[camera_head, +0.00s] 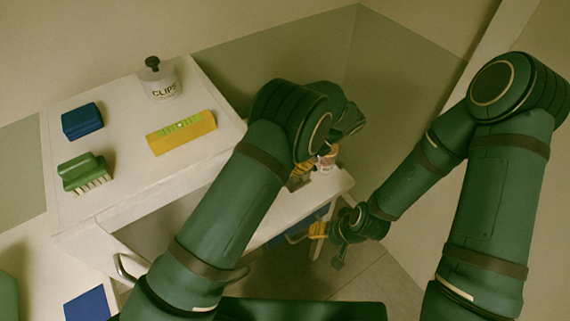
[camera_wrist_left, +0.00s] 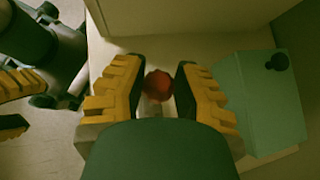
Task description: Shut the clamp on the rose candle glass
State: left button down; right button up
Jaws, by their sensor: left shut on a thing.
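The rose candle glass shows in the left wrist view as a rounded red top (camera_wrist_left: 157,84) between my left finger pads. In the head view a small pale and pinkish part of it (camera_head: 327,160) shows beside my left gripper (camera_head: 305,172), over the low white table. My left gripper, also seen in the left wrist view (camera_wrist_left: 157,95), is shut on the glass; the lower part of the glass is mostly hidden. My right gripper (camera_head: 329,248) is open and empty, off the table's front corner.
A green box with a black knob (camera_wrist_left: 262,105) stands beside the glass. The higher white table (camera_head: 120,165) holds a blue block (camera_head: 82,122), a green brush (camera_head: 84,172), a yellow level (camera_head: 181,133) and a CLIPS jar (camera_head: 161,87).

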pick_arm(q)
jog(key=shift+w+d+y, duration=0.3)
jog(key=shift+d+y, duration=0.15)
jog(key=shift+y, duration=0.15)
jog(key=c, duration=0.6)
grip_release()
jog(key=shift+c, duration=0.2)
jog(key=v, duration=0.7)
jog(key=shift+w+d, duration=0.15)
jog(key=shift+w, duration=0.05)
jog(key=shift+r, duration=0.1)
